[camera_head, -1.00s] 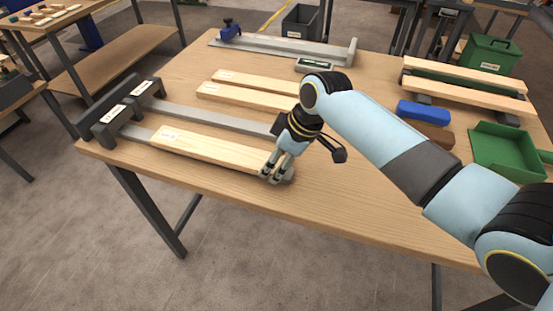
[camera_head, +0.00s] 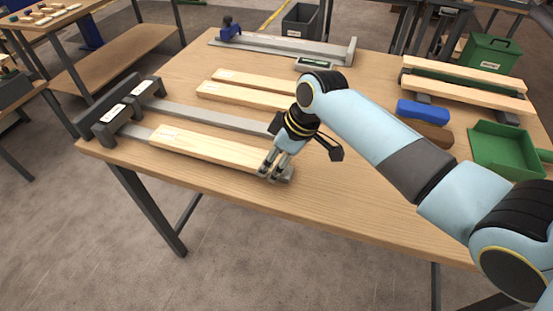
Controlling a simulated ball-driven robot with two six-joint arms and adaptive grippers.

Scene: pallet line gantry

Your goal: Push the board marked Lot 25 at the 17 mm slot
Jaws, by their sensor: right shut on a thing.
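The board's left end is short of the block, with bare rail between. My right gripper (camera_head: 268,175) is shut at the board's right end, on or against it; the fingers hide the contact. The gauge block has two white labels, unreadable here. My left gripper is not in view.
A second grey rail (camera_head: 215,116) runs behind, empty. Two loose boards (camera_head: 245,95) lie farther back. A blue block (camera_head: 423,110), a brown block (camera_head: 428,134), a green tray (camera_head: 500,150) and boards on supports (camera_head: 465,85) stand at the right. The front middle is clear.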

